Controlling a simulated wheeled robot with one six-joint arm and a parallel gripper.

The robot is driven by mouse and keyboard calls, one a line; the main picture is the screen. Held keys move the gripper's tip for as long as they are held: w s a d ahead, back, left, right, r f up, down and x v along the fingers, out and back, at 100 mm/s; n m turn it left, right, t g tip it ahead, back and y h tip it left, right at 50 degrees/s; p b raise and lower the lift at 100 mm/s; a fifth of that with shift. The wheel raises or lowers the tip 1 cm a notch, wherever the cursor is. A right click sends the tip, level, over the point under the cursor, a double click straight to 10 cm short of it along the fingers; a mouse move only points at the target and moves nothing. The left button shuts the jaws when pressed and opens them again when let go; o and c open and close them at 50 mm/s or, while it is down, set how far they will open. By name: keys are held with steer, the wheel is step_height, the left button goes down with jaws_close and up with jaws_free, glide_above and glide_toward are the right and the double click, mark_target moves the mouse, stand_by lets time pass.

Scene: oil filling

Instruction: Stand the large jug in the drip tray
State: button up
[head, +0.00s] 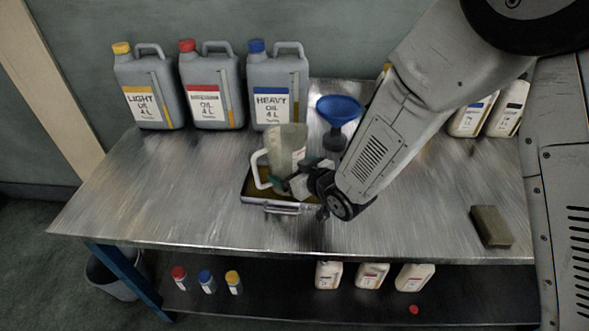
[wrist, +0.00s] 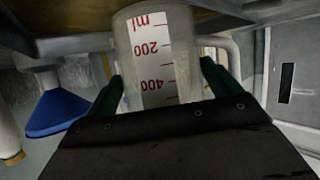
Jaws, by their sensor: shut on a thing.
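The large jug (head: 290,143) is a clear, greyish measuring jug with a white handle on its left, and it stands roughly upright. In the wrist view the jug (wrist: 158,55) shows a red "ml" scale, upside down. My gripper (head: 292,186) is shut on the jug's side, with a dark green finger on each side of it in the wrist view (wrist: 163,88). The drip tray (head: 247,197) is a shallow metal tray with a dark yellowish inside, on the bench below the jug. The jug's base is over the tray; I cannot tell whether it touches.
A blue funnel (head: 339,108) stands behind the tray, close to my arm. Large grey oil cans with yellow, red and blue caps (head: 210,92) line the back left. A brown block (head: 491,226) lies at the right. The bench (head: 150,190) is clear left of the tray.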

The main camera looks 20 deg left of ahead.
steer(key=shift+f, duration=0.15)
steer(key=o, duration=0.8)
steer(key=shift+c, duration=0.2)
steer(key=shift+s+d+r, duration=0.1)
steer(key=shift+d+r, duration=0.2)
steer(key=v, duration=1.1)
steer(key=shift+s, duration=0.2)
steer(key=shift+d+r, duration=0.1)
steer(key=shift+d, duration=0.05)
